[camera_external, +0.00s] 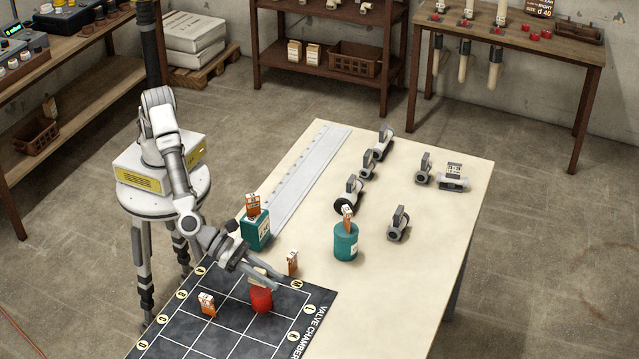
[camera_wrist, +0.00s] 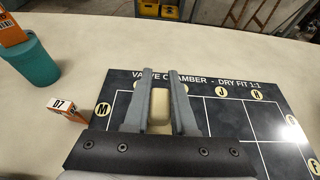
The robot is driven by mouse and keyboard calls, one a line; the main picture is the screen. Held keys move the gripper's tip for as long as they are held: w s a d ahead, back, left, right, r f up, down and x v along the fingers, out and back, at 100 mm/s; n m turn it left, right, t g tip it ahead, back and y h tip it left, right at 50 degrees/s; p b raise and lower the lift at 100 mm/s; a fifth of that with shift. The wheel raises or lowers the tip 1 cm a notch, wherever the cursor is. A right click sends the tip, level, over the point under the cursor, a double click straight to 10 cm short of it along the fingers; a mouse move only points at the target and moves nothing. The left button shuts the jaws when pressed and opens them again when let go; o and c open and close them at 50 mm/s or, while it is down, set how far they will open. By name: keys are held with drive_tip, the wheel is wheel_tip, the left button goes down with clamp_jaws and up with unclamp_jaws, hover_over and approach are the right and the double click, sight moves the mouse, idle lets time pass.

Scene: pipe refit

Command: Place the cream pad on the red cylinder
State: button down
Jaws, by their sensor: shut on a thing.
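The cream pad (camera_wrist: 159,106) is between the two grey fingers of my gripper (camera_wrist: 161,74) in the wrist view. My gripper (camera_external: 266,279) is shut on it. The red cylinder (camera_external: 261,300) stands on the dark gridded mat in the external view. My gripper and the pad are right over or at its top; I cannot tell whether the pad touches it. My fingers partly cover the pad and the cylinder's top in the external view. The red cylinder does not show in the wrist view.
An orange tagged block (camera_external: 292,263) stands beside the mat (camera_external: 180,335); another (camera_external: 207,304) stands on it. A teal cube (camera_external: 256,232) and teal cylinder (camera_external: 346,243) each bear an orange block. Grey pipe fittings (camera_external: 398,225) lie farther right. The table's near right is clear.

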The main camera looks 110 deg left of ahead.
drive_tip(key=shift+f+b, duration=0.3)
drive_tip(key=shift+f, duration=1.2)
drive_tip(key=shift+f, duration=0.15)
drive_tip(key=c, duration=0.7)
unclamp_jaws()
drive_tip(key=shift+c, duration=0.2)
drive_tip(key=shift+s+r, duration=0.15)
drive_tip(key=shift+r, duration=0.15)
drive_tip(key=p+v, duration=0.1)
drive_tip(key=v, duration=1)
drive_tip(key=shift+s, duration=0.35)
